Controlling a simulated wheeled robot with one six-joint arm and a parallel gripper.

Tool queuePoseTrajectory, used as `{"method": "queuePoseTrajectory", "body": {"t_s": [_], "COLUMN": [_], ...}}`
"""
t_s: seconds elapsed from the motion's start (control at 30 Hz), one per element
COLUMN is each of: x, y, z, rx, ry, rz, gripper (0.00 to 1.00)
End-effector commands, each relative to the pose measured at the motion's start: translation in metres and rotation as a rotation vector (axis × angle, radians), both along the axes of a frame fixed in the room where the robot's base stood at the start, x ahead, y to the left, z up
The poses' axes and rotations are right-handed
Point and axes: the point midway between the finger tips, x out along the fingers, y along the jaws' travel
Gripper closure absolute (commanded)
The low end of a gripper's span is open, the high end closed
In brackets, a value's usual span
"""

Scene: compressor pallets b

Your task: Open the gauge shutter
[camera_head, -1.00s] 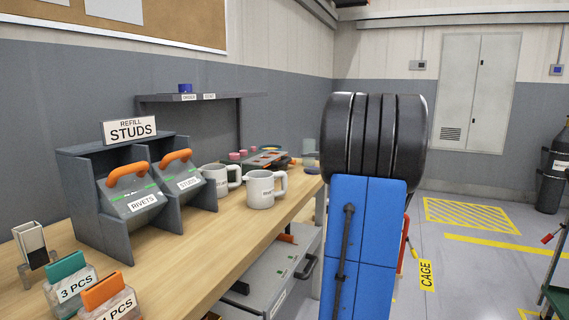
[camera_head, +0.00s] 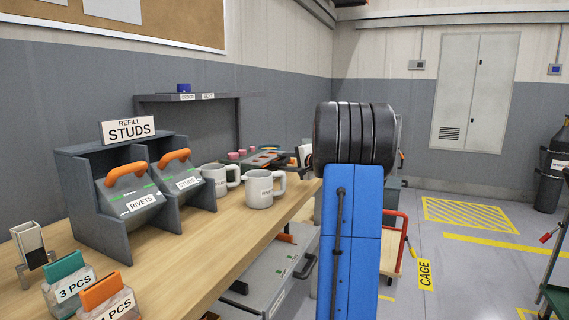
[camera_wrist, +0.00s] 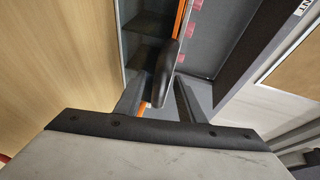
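No label in view names the gauge shutter, and I cannot identify it for certain. In the wrist view, my gripper (camera_wrist: 161,82) is open, with its two grey fingers apart. A dark, rounded handle-like part (camera_wrist: 163,72) shows between and beyond the fingers, beside a thin orange strip (camera_wrist: 181,20). I cannot tell whether the fingers touch it. In the head view, my gripper (camera_head: 297,157) is partly hidden by my arm, near the far end of the bench. A low dark unit with coloured parts (camera_head: 262,159) is there, partly covered.
The wooden bench (camera_head: 232,243) carries a bin rack marked STUDS (camera_head: 80,205) and two light mugs (camera_head: 260,190), close to my arm. Pink pieces (camera_wrist: 190,57) line the dark unit. A grey shelf (camera_head: 205,97) hangs above. A red-handled cart (camera_head: 398,228) stands right of my arm.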

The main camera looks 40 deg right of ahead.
Motion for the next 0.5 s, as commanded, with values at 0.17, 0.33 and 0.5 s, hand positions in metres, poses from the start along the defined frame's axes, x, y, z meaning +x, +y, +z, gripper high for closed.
{"method": "queuePoseTrajectory", "body": {"t_s": [0.17, 0.33, 0.5], "x": [0.0004, 0.0003, 0.0001], "y": [0.0, 0.0, 0.0], "z": [0.0, 0.0, 0.0], "rx": [0.0, 0.0, 0.0], "ry": [0.0, 0.0, 0.0], "rz": [0.0, 0.0, 0.0], "gripper": [0.64, 0.91, 1.0]}}
